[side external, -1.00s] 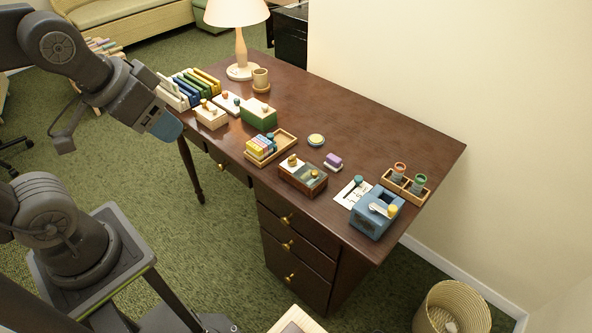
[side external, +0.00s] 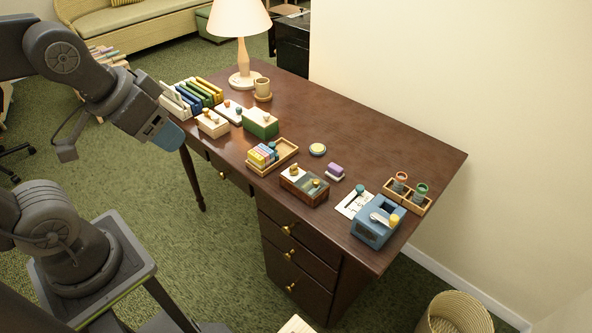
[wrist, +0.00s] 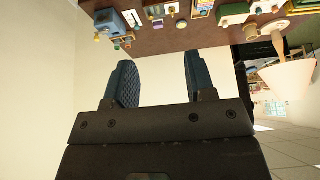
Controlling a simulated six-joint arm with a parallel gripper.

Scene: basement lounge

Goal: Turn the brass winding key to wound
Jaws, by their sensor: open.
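A dark brown wooden box (side external: 316,198) with a pale panel stands near the front edge of the desk, right of its middle. A small brass-coloured piece (side external: 294,169) sits on its top; it may be the winding key, but it is too small to tell its shape or setting. My gripper (side external: 166,134) is beyond the desk's left front edge, well away from the box and touching nothing. In the wrist view my gripper (wrist: 160,80) has its two dark blue fingers spread, with nothing between them.
The desk (side external: 385,145) holds a blue crank box (side external: 376,225), a wooden tray (side external: 286,151), a green box (side external: 260,126), a cream box (side external: 213,127), upright books (side external: 205,90) and a lamp (side external: 240,25). The back right desktop is clear. A wicker basket (side external: 457,312) stands on the floor.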

